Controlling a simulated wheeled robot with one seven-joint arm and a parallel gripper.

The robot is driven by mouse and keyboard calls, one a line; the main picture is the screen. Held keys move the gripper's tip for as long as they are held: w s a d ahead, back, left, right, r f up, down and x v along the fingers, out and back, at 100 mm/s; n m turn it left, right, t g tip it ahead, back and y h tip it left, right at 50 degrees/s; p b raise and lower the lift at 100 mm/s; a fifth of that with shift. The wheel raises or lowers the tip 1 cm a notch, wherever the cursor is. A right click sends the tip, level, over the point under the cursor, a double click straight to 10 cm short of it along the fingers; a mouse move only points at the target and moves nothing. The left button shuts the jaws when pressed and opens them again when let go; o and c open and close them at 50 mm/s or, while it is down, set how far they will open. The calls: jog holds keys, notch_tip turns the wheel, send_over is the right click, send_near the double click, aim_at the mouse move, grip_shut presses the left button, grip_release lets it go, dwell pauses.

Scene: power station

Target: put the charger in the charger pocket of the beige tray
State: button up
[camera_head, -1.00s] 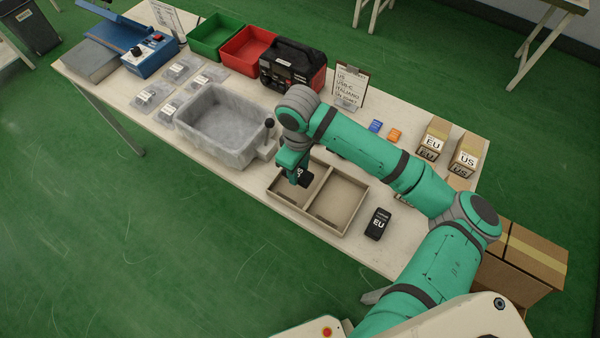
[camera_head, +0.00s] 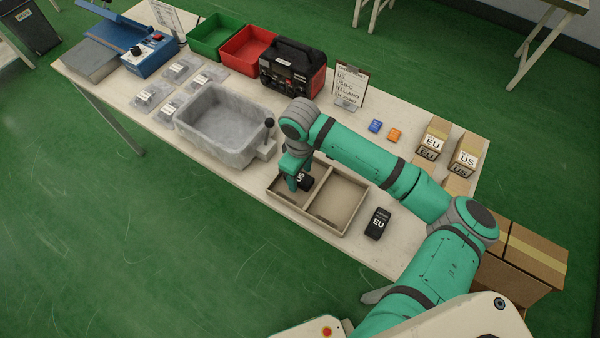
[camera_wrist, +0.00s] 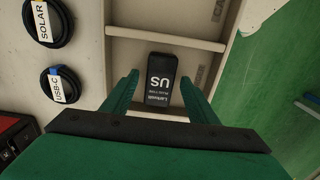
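The black charger marked US (camera_head: 305,182) lies in the left compartment of the beige tray (camera_head: 340,203), partly hidden by my gripper in the head view. In the wrist view the charger (camera_wrist: 161,80) lies label up between the tray's divider and wall. My gripper (camera_head: 299,176) points down into that compartment. In the wrist view its two fingers (camera_wrist: 160,78) stand on either side of the charger, with a visible gap at each side, so it is open. The tray's right compartment is empty.
A black EU charger (camera_head: 378,223) lies right of the tray. A grey bin (camera_head: 222,127) with a black-knobbed lever stands to the left. Coiled cables marked SOLAR (camera_wrist: 46,22) and USB-C (camera_wrist: 62,86) lie beside the tray. EU and US boxes (camera_head: 433,138) stand at right.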

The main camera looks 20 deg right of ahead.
aim_at(300, 177)
jog(key=shift+r, duration=0.1)
notch_tip(300, 177, up, 12)
jog(key=w+a+r+m+t+y, duration=0.2)
jog(key=w+a+t+y, duration=0.2)
jog(key=a, duration=0.7)
jog(key=w+a+r+m+t+y, duration=0.2)
jog(key=w+a+r+t+y, duration=0.15)
jog(key=a, duration=0.65)
jog(key=w+a+r+m+t+y, duration=0.1)
jog(key=w+a+t+y, duration=0.3)
jog(key=a, duration=0.7)
jog(key=s+d+f+m+t+h, duration=0.2)
jog(key=s+d+f+m+h, duration=0.25)
jog(key=s+f, duration=0.35)
jog(key=s+d+f+m+t+h, duration=0.35)
jog(key=s+f+h, duration=0.2)
jog(key=s, duration=0.45)
jog(key=s+d+n, duration=0.2)
jog(key=s+d, duration=0.2)
jog(key=s, duration=0.6)
jog(key=s+d+f+n+g+h, duration=0.1)
jog(key=s+d+n, duration=0.2)
jog(key=s, duration=0.8)
jog(key=shift+s+d+g, duration=0.25)
jog(key=shift+d+g, duration=0.05)
jog(key=shift+d, duration=0.85)
